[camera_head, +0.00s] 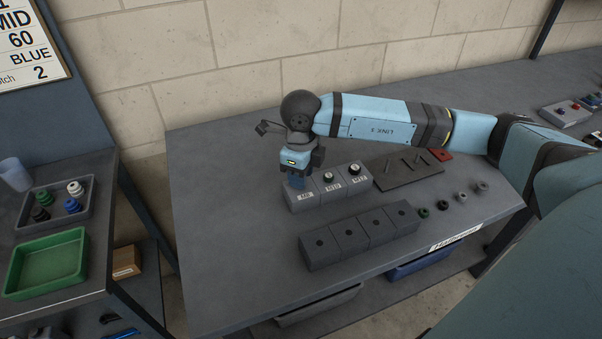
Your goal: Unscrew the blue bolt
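A row of grey blocks (333,198) with white labels stands on the dark table. A blue piece (297,182), which looks like the blue bolt, shows at the left block of this row, mostly hidden under my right gripper. My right gripper (300,176) points down right over that block, with its arm coming in from the right. Its fingertips are small and partly hidden, so I cannot tell whether they are closed on the blue piece. The other two blocks carry dark and white round bolts (354,168). My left gripper is not in view.
In front is a longer row of grey blocks with holes (350,240). Several small round parts (443,205) lie to its right. A dark plate with pegs (407,170) lies behind. A side table at left holds a grey bin (90,214) and a green tray (45,287). The table's left part is clear.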

